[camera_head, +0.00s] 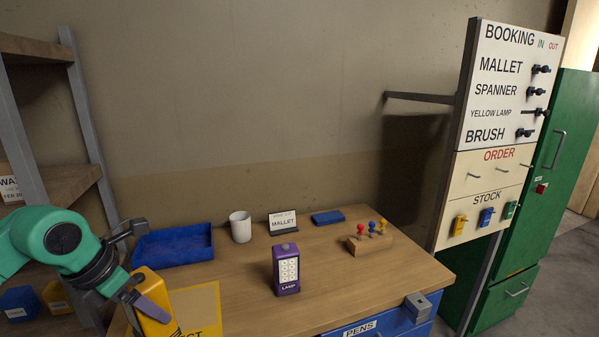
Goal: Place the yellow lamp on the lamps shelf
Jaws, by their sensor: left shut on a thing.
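My left gripper (141,270) reaches in from the left and is shut on a yellow block-shaped thing (153,284), which looks like the yellow lamp. One dark finger crosses its front, and no lettering on it can be read. It is tilted, above or at the near left edge of the wooden table (330,290), beside a yellow mat (205,308). I cannot tell whether it touches the table. A shelf rack (65,187) stands at the left; no sign for lamps can be read on it. My right gripper is not in view.
A purple lamp (287,270) stands mid-table. Behind are a blue tray (175,247), white mug (240,227), mallet sign (283,222) and blue box (328,217). A wooden peg block (370,243) is right. A booking board (500,120) rises at the right. The front middle table is clear.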

